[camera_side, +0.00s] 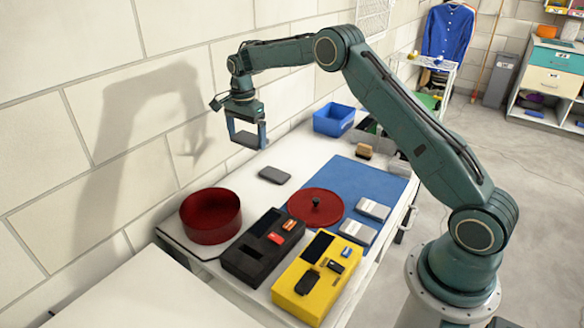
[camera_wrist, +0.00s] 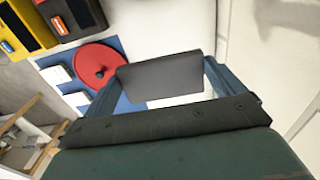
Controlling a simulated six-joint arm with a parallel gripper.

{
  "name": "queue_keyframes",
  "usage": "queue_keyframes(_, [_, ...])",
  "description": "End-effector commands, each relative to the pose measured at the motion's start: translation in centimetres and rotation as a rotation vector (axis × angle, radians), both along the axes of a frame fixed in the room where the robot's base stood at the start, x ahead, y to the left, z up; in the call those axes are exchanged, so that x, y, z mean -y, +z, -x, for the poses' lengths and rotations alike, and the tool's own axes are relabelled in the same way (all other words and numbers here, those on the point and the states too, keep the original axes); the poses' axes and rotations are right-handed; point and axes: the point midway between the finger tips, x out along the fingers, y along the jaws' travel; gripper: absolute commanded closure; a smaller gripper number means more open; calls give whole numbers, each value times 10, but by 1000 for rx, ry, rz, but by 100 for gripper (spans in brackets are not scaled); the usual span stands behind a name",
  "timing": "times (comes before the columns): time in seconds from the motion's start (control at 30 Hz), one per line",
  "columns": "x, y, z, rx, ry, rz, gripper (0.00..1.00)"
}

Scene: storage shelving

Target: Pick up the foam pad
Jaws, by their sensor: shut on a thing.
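My gripper (camera_side: 247,140) is raised above the white table, near the wall. It is shut on the foam pad, a flat dark grey rectangle (camera_wrist: 160,76) that spans the space between the two blue fingers in the wrist view. In the side view the pad shows only as a thin dark strip between the fingertips, clear of the table. The wrist view also shows my gripper (camera_wrist: 165,80) from behind, with the pad hiding part of the table beyond it.
A dark grey flat piece (camera_side: 275,174) lies on the table below. Around it are a red bowl (camera_side: 210,225), a red lid (camera_side: 300,207) on a blue mat (camera_side: 372,180), black and yellow cases (camera_side: 262,255) (camera_side: 318,278) and a blue bin (camera_side: 334,124). The wall is close behind.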

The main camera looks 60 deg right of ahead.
Motion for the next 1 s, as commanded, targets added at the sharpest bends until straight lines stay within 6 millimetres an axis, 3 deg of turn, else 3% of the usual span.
queue_keyframes(0.73, [-1,5,0,-1,5,0,27])
queue_keyframes(1.0, [-13,6,-1,-1,117,0,27])
